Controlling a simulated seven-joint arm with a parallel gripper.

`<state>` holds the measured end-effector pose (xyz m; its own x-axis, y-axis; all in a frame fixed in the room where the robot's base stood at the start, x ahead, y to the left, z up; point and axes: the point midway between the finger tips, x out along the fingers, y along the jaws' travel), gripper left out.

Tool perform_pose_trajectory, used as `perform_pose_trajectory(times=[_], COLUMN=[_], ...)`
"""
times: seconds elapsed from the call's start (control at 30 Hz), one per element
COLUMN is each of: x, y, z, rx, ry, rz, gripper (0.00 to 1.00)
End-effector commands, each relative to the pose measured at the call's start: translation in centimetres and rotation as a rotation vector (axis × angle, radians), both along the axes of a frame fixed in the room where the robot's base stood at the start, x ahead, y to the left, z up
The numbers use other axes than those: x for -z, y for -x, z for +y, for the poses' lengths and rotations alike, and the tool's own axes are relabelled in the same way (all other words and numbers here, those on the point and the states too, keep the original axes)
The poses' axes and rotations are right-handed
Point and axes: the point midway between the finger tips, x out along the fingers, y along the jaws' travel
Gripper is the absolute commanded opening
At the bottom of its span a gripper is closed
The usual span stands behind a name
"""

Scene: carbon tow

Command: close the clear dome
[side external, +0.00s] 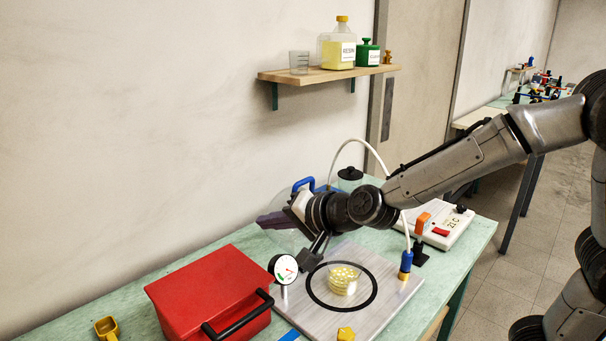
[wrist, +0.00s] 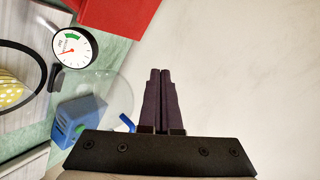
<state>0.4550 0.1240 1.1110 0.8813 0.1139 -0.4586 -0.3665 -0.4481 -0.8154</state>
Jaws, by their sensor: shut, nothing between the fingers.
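The clear dome (side external: 284,241) is raised and tilted back behind the base plate (side external: 290,300); its see-through edge is faint. It also shows in the wrist view (wrist: 112,88), left of my fingers. My gripper (side external: 264,222) is shut and empty, its dark purple fingers pointing left at the dome's height. In the wrist view my fingertips (wrist: 160,72) are together over the pale wall. I cannot tell whether they touch the dome.
A red box (side external: 205,292) with a black handle stands left of the plate. A round gauge (side external: 284,268) stands at the plate's left edge. A blue-topped hose fitting (side external: 406,262), a white control box (side external: 440,229) and a yellow knob (side external: 346,334) are around the plate.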

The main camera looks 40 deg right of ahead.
Motion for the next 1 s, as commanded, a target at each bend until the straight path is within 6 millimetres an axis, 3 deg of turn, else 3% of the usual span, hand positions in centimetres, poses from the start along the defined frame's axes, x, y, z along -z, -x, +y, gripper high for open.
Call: perform_pose_trajectory(times=[0.1, 0.17, 0.33, 0.47, 0.6, 0.77, 0.9, 1.0], x=[-1.7, -2.5, -4.8, -6.6, -9.1, -11.7, -11.0, -10.5], y=[-1.6, -2.1, -3.5, -4.5, -5.4, -7.1, -7.4, -7.7], z=[2.5, 3.1, 2.3, -1.2, -7.6, -14.6, -16.8, -17.0], rx=[-0.217, -0.322, -0.578, -0.721, -0.784, -0.695, -0.659, -0.657], ry=[0.13, 0.208, 0.454, 0.656, 0.839, 0.916, 0.898, 0.896], rz=[0.037, 0.056, 0.115, 0.188, 0.297, 0.361, 0.385, 0.386], gripper=[0.0, 0.0, 0.0, 0.0, 0.0, 0.0, 0.0, 0.0])
